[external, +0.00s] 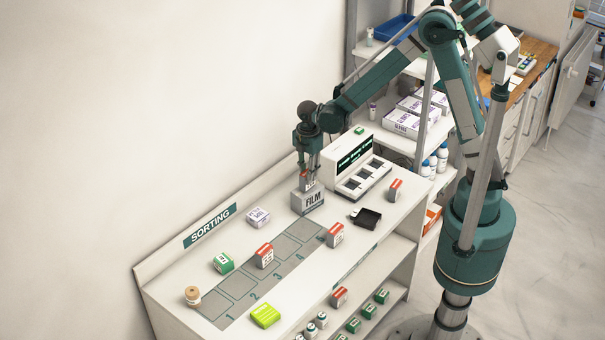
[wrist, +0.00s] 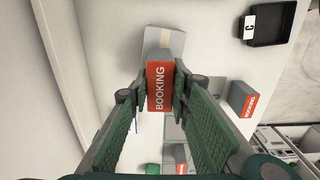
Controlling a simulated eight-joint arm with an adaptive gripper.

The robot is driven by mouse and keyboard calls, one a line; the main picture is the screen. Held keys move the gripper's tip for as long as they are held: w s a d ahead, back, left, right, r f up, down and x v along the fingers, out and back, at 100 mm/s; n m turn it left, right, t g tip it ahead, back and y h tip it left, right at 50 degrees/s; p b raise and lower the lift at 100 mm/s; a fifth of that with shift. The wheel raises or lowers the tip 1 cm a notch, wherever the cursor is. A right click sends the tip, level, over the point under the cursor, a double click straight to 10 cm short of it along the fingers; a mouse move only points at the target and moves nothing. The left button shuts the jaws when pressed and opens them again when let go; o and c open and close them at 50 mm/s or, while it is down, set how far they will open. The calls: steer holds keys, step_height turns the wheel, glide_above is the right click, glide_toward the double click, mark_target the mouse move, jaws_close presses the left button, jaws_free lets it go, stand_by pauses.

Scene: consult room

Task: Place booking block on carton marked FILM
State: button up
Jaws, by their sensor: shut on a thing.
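The booking block (wrist: 160,88) is grey with a red face lettered BOOKING. My gripper (wrist: 159,92) is shut on it, one finger on each side. In the external view my gripper (external: 309,178) points down over the grey carton marked FILM (external: 309,201), with the held block (external: 305,181) at the carton's top. I cannot tell whether the block touches the carton. In the wrist view the pale carton (wrist: 168,38) shows behind the block, which hides part of it.
Other red-and-grey blocks stand on the counter, at the middle (external: 264,256), at the right (external: 335,235) and by the edge (external: 395,190). A white display device (external: 350,160) stands close right of the carton. A black tray (external: 366,217) lies nearby. Numbered grey squares (external: 238,284) run left.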

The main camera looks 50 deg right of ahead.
steer(key=shift+f, duration=0.35)
steer(key=o, duration=0.9)
steer(key=shift+r, duration=0.2)
steer(key=shift+r, duration=6)
